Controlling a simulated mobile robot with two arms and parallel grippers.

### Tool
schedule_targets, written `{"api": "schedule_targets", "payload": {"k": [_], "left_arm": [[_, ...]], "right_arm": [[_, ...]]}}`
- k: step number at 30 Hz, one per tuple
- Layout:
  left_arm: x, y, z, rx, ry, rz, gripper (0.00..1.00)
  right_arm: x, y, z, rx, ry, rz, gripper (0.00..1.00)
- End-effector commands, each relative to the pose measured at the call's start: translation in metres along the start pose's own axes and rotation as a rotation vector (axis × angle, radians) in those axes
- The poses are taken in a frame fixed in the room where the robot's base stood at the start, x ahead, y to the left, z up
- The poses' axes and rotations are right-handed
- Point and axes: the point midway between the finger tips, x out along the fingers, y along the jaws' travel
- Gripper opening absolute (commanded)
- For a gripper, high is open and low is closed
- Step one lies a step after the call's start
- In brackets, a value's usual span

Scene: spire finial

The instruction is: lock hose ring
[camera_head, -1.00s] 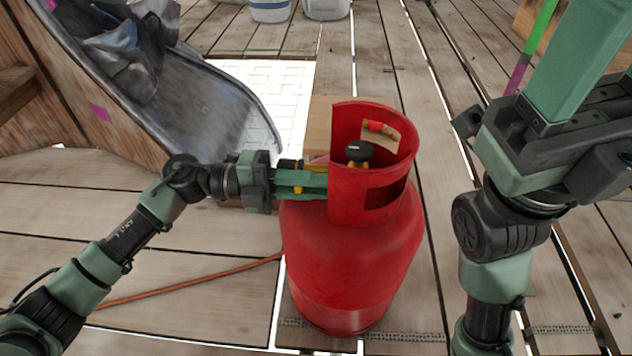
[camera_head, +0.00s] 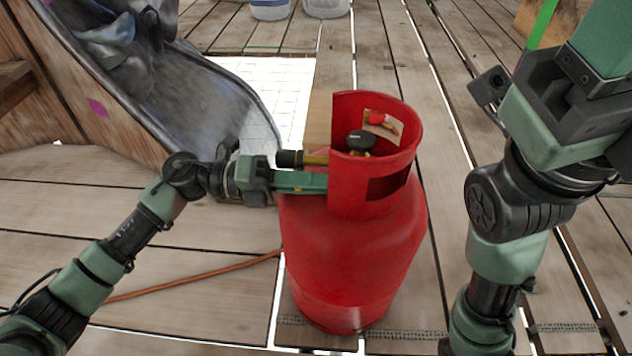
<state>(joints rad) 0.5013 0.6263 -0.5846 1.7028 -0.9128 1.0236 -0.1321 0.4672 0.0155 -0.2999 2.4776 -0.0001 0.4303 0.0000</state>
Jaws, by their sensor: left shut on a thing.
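A red gas cylinder (camera_head: 352,255) stands upright on the planks, with a raised red collar (camera_head: 350,195) around its valve. A black valve knob (camera_head: 361,141) shows inside the collar. A black and brass hose fitting (camera_head: 292,158) sticks out to the left of the collar, just above my left fingers. My left gripper (camera_head: 318,183) is shut, with its tips at the collar's left edge. The collar partly hides the tips, and no hose ring can be clearly made out. My right arm (camera_head: 510,220) stands to the right of the cylinder; its gripper is outside the view.
An orange-brown hose (camera_head: 200,274) lies on the floor left of the cylinder. A curved grey panel (camera_head: 190,95) leans behind my left arm. Light buckets (camera_head: 326,8) stand at the far back. Bare planks lie between the cylinder and my right arm.

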Motion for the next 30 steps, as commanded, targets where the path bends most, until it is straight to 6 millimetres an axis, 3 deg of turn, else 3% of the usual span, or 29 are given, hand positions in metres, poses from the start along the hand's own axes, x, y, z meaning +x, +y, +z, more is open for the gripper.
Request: {"api": "schedule_targets", "payload": {"k": [8,9,11,30], "left_arm": [[-0.0002,0.0009,-0.0001,-0.002,0.0,0.002,0.0],[-0.0002,0.0009,-0.0001,-0.002,0.0,0.002,0.25],[-0.0001,0.001,-0.0001,-0.002,-0.001,0.002,0.36],[-0.0002,0.004,-0.0007,-0.005,-0.001,0.008,0.36]], "right_arm": [[0.0011,-0.0002,-0.0014,-0.001,0.006,-0.002,0.55],[0.001,-0.0003,-0.0014,-0.001,0.006,-0.003,0.55],[0.0009,-0.0005,-0.0014,-0.001,0.006,-0.005,0.55],[-0.0024,-0.0007,0.0005,-0.001,-0.004,-0.006,0.55]]}}
